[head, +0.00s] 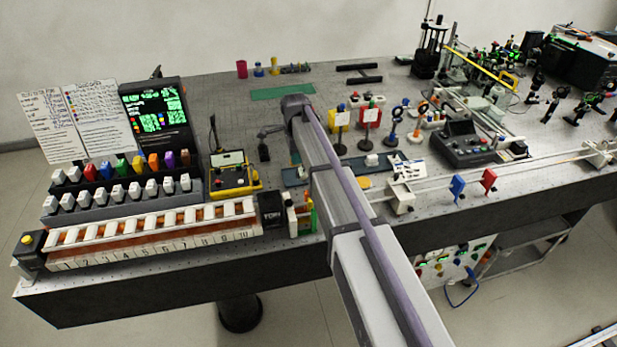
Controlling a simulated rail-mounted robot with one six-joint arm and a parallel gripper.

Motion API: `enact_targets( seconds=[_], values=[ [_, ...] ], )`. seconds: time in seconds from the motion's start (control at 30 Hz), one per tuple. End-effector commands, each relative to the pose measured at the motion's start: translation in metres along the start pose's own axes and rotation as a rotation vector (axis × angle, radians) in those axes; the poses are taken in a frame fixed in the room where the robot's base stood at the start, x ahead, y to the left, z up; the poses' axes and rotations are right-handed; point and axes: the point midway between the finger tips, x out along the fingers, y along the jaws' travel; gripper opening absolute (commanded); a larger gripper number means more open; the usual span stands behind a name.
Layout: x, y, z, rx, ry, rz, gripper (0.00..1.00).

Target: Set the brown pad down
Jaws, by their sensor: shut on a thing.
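My arm reaches from the bottom of the head view up over the bench. My gripper (264,146) is small and dark at its far end, left of the arm, above the grey bench top. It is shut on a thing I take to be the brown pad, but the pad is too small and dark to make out. I cannot tell whether it touches the bench.
A green mat (283,92) lies behind the gripper. A yellow-and-black box (232,182) stands to its left front. A numbered rack (160,236) and a green-lit screen (157,112) are at left. Optics mounts (372,115) and a dark console (463,148) crowd the right.

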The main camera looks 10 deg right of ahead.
Motion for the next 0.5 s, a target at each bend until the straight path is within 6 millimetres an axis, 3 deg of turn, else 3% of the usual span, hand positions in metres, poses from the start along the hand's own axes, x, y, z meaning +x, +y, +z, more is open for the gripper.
enact_targets(
  seconds=[0.03, 0.2, 0.4, 0.5],
  values=[
    [0.021, 0.0, 0.0, 0.0, 0.0, 0.0, 0.01],
    [0.022, 0.0, 0.0, 0.0, 0.0, 0.0, 0.01],
    [0.06, 0.0, 0.0, 0.0, 0.0, 0.0, 0.01],
    [0.055, 0.0, 0.0, 0.0, 0.0, 0.0, 0.02]
  ],
)
